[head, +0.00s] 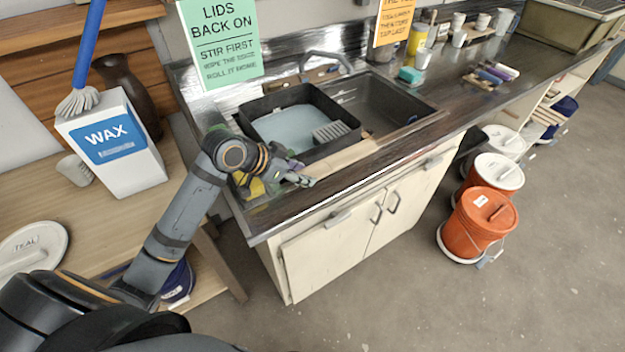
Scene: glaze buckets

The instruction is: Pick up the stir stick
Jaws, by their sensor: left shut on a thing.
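My left gripper (303,181) is at the front edge of the counter, just in front of the black basin (345,143) in the sink. Its jaws are shut on a thin thing, mostly hidden by the fingers; I take it for the stir stick, but its outline is not clear. A pale wooden strip (350,153) runs along the counter between the basin and the front edge, right of the gripper. I cannot tell whether it touches the gripper. My right gripper is not in view.
A yellow thing (256,188) lies by my left wrist. A WAX box (113,150) with a blue brush (88,50) stands on the wooden table at left. Orange buckets (478,224) stand on the floor at right. The counter (440,108) right of the sink has bare room.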

